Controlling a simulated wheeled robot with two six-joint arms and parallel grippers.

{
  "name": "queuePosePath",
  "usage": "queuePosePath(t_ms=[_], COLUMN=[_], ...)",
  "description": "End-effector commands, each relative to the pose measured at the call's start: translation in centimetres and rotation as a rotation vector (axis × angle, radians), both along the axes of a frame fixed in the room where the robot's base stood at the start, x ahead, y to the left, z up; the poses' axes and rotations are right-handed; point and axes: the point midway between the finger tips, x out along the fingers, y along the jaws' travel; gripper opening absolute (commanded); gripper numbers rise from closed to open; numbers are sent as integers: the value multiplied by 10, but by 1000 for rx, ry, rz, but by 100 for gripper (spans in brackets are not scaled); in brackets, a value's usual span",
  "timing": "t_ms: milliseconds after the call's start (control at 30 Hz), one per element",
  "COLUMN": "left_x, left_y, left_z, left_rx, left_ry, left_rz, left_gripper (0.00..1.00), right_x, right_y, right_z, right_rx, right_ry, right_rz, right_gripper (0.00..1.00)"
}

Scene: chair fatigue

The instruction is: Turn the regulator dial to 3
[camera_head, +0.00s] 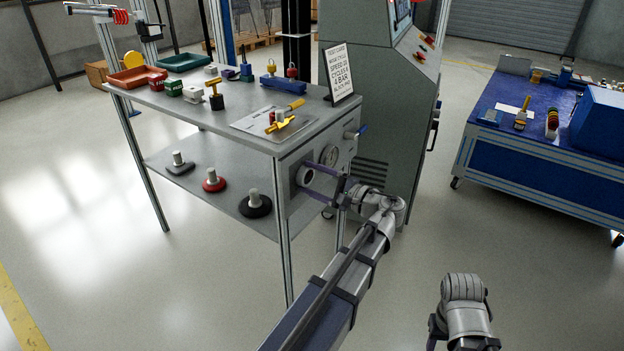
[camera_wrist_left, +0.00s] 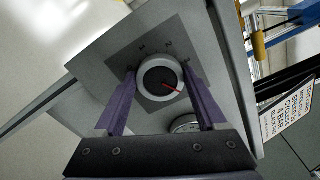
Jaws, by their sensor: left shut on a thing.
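The regulator dial (camera_head: 306,176) is a round light knob on the end panel of the grey workbench. In the left wrist view the dial (camera_wrist_left: 153,88) has a white rim, a dark centre and a red pointer directed to the lower right. My right gripper is out of view.
A round gauge (camera_head: 329,155) sits just beside the dial. A blue-handled valve (camera_head: 358,132) sticks out of the same panel. The workbench (camera_head: 240,118) carries trays, tools and a sign (camera_head: 339,73). A grey cabinet (camera_head: 372,100) stands behind it. A blue table (camera_head: 500,150) is at right.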

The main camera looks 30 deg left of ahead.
Motion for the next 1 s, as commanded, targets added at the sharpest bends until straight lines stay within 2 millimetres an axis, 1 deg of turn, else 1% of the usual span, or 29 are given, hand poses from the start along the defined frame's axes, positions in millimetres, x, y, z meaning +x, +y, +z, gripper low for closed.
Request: queuePosePath(t_ms=[600,800,1000], left_x=[-1,-1,-1], left_y=[0,0,0], left_z=[-3,-4,-5], left_rx=[-47,-62,-72], left_ry=[-581,-749,-882], left_rz=[1,1,2], left_gripper=[18,18,18], right_x=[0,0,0], right_y=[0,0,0], right_z=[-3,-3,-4], right_rx=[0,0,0], right_ry=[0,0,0], right_rz=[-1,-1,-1], right_gripper=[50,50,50])
